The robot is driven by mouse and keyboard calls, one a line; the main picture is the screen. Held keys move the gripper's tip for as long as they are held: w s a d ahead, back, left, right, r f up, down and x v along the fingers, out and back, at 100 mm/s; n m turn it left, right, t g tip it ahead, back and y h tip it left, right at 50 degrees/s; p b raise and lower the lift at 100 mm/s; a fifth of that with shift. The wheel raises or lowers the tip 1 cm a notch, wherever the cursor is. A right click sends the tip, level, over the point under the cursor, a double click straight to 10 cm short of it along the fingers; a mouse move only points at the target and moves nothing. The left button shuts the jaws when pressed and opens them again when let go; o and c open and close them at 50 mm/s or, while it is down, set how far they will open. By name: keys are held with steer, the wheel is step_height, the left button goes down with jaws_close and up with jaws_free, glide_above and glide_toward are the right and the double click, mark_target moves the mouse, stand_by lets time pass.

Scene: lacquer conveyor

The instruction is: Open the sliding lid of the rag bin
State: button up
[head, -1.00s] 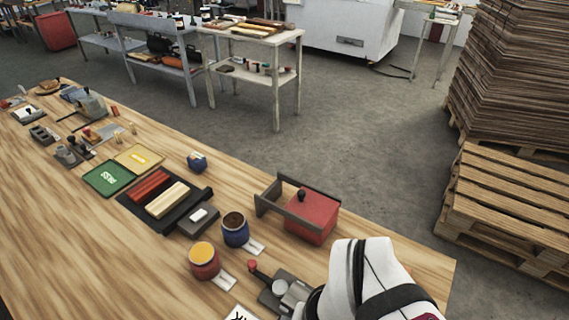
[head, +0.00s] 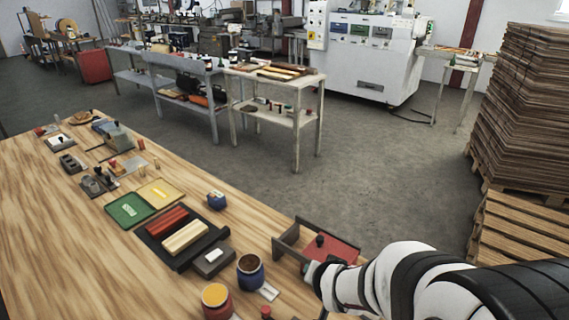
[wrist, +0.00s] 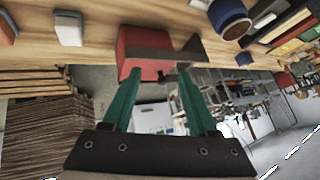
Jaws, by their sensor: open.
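The rag bin (head: 345,249) is a red box on the table's right part, with dark rails (head: 284,246) reaching out to its left. A black knob (head: 320,240) stands on its red top, which looks covered. In the wrist view the red bin (wrist: 138,42) and its dark rail (wrist: 165,54) lie beyond my fingertips. My gripper (wrist: 155,78) has its two green fingers apart with nothing between them. In the head view my gripper (head: 312,270) is at the bin's near side, partly hidden by my arm. I cannot tell whether it touches the bin.
A blue jar (head: 250,273) and a red jar with yellow contents (head: 215,299) stand left of my gripper. A black tray (head: 205,251) with red and cream blocks lies further left. Stacked boards (head: 525,105) and a pallet stand beyond the table at right.

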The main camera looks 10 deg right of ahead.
mark_target(321, 241)
steer(key=w+d+f+t+h, duration=0.1)
steer(key=w+t, duration=0.1)
steer(key=w, duration=0.1)
steer(key=w+d+f+t+h, duration=0.1)
steer(key=w+d+t, duration=0.1)
steer(key=w, duration=0.1)
steer(key=w+d+f+t, duration=0.2)
steer(key=w, duration=0.1)
steer(key=shift+w+d+n+h, duration=0.1)
steer(key=shift+d+n+h, duration=0.1)
steer(key=shift+n+h, duration=0.2)
steer(key=a+f+n+t, duration=0.1)
steer(key=f+n+t+y, duration=0.1)
steer(key=n+t, duration=0.1)
steer(key=shift+s+a+f+n+t, duration=0.25)
steer(key=shift+s+a+n+t, duration=0.05)
steer(key=shift+s+a, duration=0.1)
steer(key=shift+a, duration=0.2)
steer(key=shift+n+y, duration=0.3)
steer(key=shift+y, duration=0.1)
steer(key=w, duration=0.7)
steer(key=shift+w+d, duration=0.15)
steer(key=shift+d, duration=0.15)
jaws_close()
